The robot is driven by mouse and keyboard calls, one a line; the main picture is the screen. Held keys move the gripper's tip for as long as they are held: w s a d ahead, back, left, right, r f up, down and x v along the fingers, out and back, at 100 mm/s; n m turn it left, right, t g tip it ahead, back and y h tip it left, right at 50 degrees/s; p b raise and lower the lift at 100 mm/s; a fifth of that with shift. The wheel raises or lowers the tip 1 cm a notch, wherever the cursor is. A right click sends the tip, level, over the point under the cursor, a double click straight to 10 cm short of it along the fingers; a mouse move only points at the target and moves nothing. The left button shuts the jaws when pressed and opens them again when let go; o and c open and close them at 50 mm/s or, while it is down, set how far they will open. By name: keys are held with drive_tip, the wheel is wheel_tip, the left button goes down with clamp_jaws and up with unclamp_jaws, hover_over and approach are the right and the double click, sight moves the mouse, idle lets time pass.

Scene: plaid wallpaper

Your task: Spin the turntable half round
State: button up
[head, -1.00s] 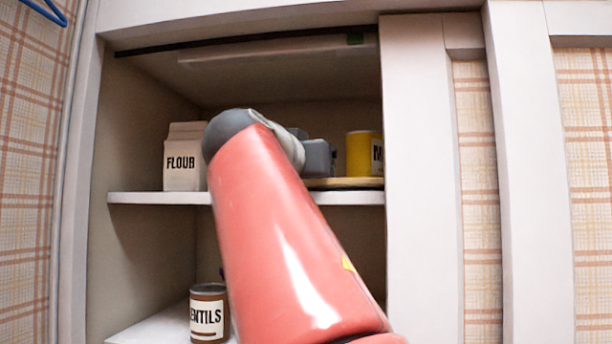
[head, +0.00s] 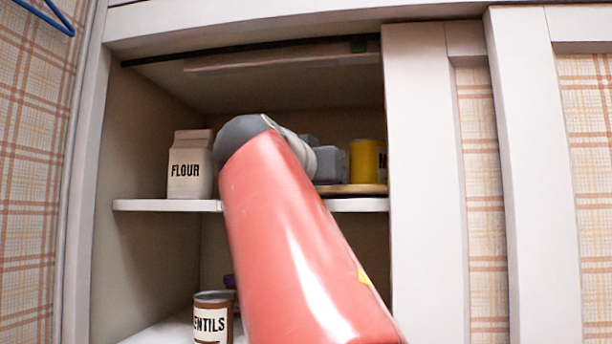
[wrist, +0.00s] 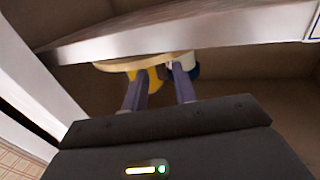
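The turntable (head: 352,189) is a thin pale-wood disc on the upper cupboard shelf, partly hidden by my arm and the sliding door. A yellow can (head: 366,163) stands on it. In the wrist view, the turntable (wrist: 122,64) shows as a thin tan edge, with the yellow can (wrist: 150,80) and a white and blue item (wrist: 188,68) by it. My gripper (wrist: 160,73) has its two purple-grey fingers apart, pointing at the turntable's items. The yellow can shows between and behind the fingers; I cannot tell whether they touch it. In the head view my arm hides the fingers.
A flour carton (head: 190,165) stands left on the upper shelf (head: 165,205). A lentils can (head: 211,318) stands on the lower shelf, with a small purple thing behind it. A white sliding door (head: 425,180) closes off the right side. A blue hanger (head: 48,14) hangs at upper left.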

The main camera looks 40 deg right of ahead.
drive_tip(key=shift+o, duration=0.2)
drive_tip(key=shift+a, duration=0.15)
drive_tip(key=shift+s+a, duration=0.1)
drive_tip(key=shift+a, duration=0.25)
drive_tip(key=v, duration=0.6)
drive_tip(key=shift+s+a+b, duration=0.2)
drive_tip(key=shift+a+b, duration=0.1)
drive_tip(key=shift+a, duration=0.05)
